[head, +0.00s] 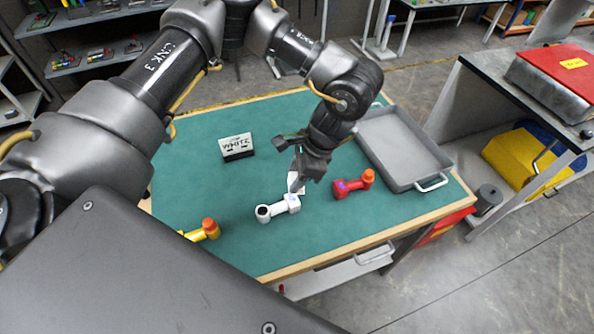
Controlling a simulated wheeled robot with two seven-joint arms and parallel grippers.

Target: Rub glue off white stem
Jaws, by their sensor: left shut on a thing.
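The white stem (278,208) lies on the green table top, near the middle front, with a dark opening at its left end. I cannot make out glue on it at this size. My left gripper (298,179) points down over its right end, shut on a small pale piece (301,187) that looks like a cloth or pad. The piece is mostly hidden by the fingers; I cannot tell whether it touches the stem. A card reading WHITE (236,146) stands behind to the left. My right gripper is not in view.
A red stem (353,185) with an orange end lies right of the white one, and a yellow stem (203,230) lies front left, partly hidden. A grey tray (432,180) fills the table's right side. Green surface (200,180) is clear at left.

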